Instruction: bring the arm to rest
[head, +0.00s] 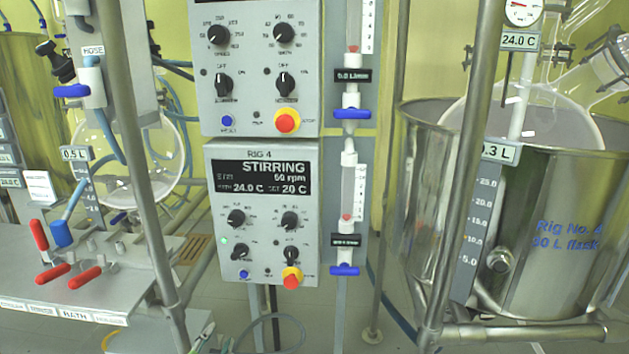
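Only a small part of my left gripper (211,340) seems to show, at the bottom edge left of the middle, low in front of the floor. Most of it is cut off by the frame, so I cannot tell whether its fingers are open or shut. No object shows in it. My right gripper is not in view. The lower control box (264,214), marked RIG 4, stands above and to the right of the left gripper, apart from it. Its display reads STIRRING, 60 rpm, 24.0 C.
An upper control box (258,68) sits above it. A steel vessel (550,240) with a glass flask fills the right. A bench (85,290) with red-handled valves is at left. Upright poles (465,170) stand in front. A cable loops near the floor.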

